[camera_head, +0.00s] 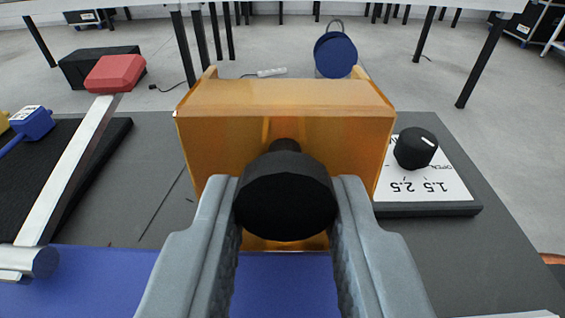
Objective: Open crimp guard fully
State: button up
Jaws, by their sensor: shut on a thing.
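The crimp guard is an orange, see-through box-shaped cover (330,100) in the middle of the view, on a dark grey board. A round black knob (285,197) sticks out from its front face toward me. My gripper (287,215) has its two grey fingers on the left and right sides of this knob and is shut on it. The knob and fingers hide the lower middle of the guard. How far the guard is open, I cannot tell.
Right of the guard is a black dial (416,148) on a white plate with numbers. At left, a long metal lever (70,170) has a red handle (115,73). A blue block (33,123) lies far left. A blue round container (335,55) stands behind on the floor among black table legs.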

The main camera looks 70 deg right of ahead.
jog(key=shift+s+a+f+t+h, duration=0.1)
jog(key=shift+a+f+t+h, duration=0.1)
jog(key=shift+a+f+h, duration=0.3)
jog(key=shift+s+a+f+t+h, duration=0.15)
jog(key=shift+a+t+h, duration=0.1)
jog(key=shift+h, duration=0.45)
jog(key=o, duration=0.6)
notch_tip(320, 180, up, 7)
dwell(0.4)
dwell(0.4)
